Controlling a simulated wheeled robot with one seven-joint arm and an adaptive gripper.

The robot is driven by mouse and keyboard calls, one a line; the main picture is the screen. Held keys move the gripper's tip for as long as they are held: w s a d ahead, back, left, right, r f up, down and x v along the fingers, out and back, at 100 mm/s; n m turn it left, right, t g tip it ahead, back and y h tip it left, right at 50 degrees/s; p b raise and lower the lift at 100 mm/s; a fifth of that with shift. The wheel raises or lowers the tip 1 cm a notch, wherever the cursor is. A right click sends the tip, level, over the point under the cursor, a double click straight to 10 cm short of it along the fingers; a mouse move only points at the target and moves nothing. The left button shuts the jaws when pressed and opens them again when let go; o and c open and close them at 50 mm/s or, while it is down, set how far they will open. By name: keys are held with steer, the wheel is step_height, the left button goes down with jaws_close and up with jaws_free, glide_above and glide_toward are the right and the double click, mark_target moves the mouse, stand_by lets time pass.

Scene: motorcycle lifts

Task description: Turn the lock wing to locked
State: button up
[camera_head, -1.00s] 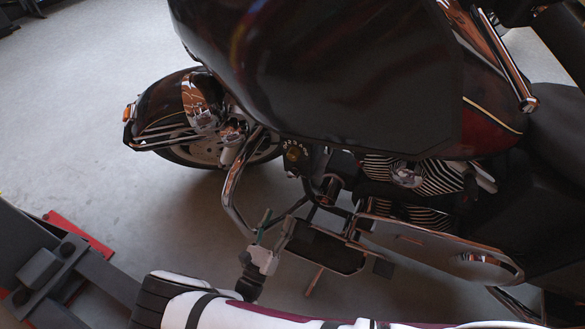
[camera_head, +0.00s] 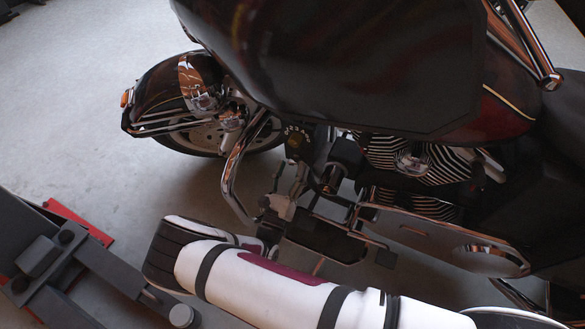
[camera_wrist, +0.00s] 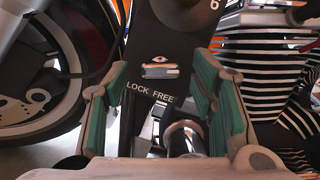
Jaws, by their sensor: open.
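The lock wing (camera_wrist: 160,71) shows in the wrist view as a small grey metal bar lying roughly crosswise on a dark panel (camera_wrist: 142,42). White words LOCK and FREE are printed below it, LOCK on the left and FREE on the right. My gripper (camera_wrist: 160,88) is open, its green-padded fingers to the left and right of the wing in the picture, apart from it. In the head view my gripper (camera_head: 288,180) is below the numbered dark panel (camera_head: 297,142) on the motorcycle. The wing is too small to make out there.
The motorcycle's chrome bar (camera_head: 232,175) curves close left of my gripper, and a footboard (camera_head: 325,240) lies below right. A dark lift frame (camera_head: 45,250) with red parts stands at lower left. A striped engine part (camera_wrist: 270,75) fills the wrist view's right side.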

steer(key=shift+w+d+r, duration=0.2)
steer(key=shift+w+r, duration=0.05)
steer(key=shift+w, duration=0.4)
steer(key=c, duration=1.1)
steer(key=shift+c, duration=0.2)
